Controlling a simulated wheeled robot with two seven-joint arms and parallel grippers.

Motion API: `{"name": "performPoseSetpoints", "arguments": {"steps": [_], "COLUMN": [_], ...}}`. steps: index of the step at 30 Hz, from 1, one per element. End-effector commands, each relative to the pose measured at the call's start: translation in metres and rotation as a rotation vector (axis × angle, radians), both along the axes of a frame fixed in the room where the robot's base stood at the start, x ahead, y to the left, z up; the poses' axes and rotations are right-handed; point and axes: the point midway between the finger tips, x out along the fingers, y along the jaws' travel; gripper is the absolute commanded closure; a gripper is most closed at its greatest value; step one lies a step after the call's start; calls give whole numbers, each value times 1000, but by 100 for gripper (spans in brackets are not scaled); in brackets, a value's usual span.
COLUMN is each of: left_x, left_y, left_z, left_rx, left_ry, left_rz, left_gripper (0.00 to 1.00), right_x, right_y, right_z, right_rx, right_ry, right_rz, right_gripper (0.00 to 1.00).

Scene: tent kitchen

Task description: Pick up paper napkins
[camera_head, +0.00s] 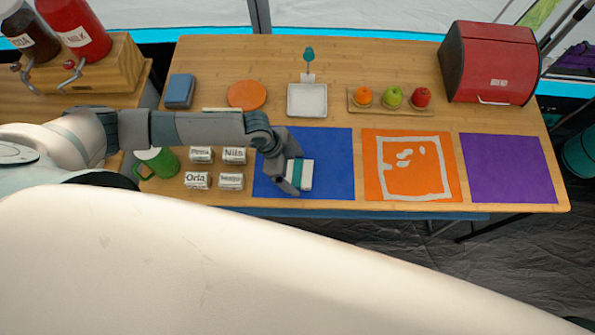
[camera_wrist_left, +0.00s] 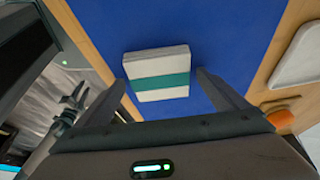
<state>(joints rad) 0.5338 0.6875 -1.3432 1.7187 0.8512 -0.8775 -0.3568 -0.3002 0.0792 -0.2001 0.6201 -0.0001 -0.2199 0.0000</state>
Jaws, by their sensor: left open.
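The paper napkins (camera_head: 306,176) are a white stack with a teal band, lying on the blue mat (camera_head: 335,150). In the left wrist view the napkins (camera_wrist_left: 158,64) lie ahead, between the two fingers of my left gripper (camera_wrist_left: 162,80). In the head view my left gripper (camera_head: 291,175) is at the stack and hides its left side. The jaws are open on either side of the stack. I cannot tell whether a finger touches it.
Several name-labelled white blocks (camera_head: 233,155) and a green mug (camera_head: 158,161) stand left of the blue mat. A white tray (camera_head: 307,101) and an orange disc (camera_head: 247,94) are behind. An orange mat (camera_head: 374,178) and a purple mat (camera_head: 508,168) lie to the right.

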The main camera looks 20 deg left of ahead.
Motion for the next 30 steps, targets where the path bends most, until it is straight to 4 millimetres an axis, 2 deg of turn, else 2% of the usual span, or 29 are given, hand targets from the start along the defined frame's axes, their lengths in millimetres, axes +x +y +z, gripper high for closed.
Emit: {"name": "performPoseSetpoints", "arguments": {"steps": [27,30], "left_x": [0,0], "left_y": [0,0], "left_z": [-4,-4], "left_rx": [0,0], "left_ry": [0,0], "left_rz": [1,1], "left_gripper": [8,32], "right_x": [0,0], "right_y": [-2,-2], "right_z": [-1,-1], "right_rx": [-1,-1], "right_ry": [1,1], "right_rz": [0,0], "right_gripper": [69,69]}}
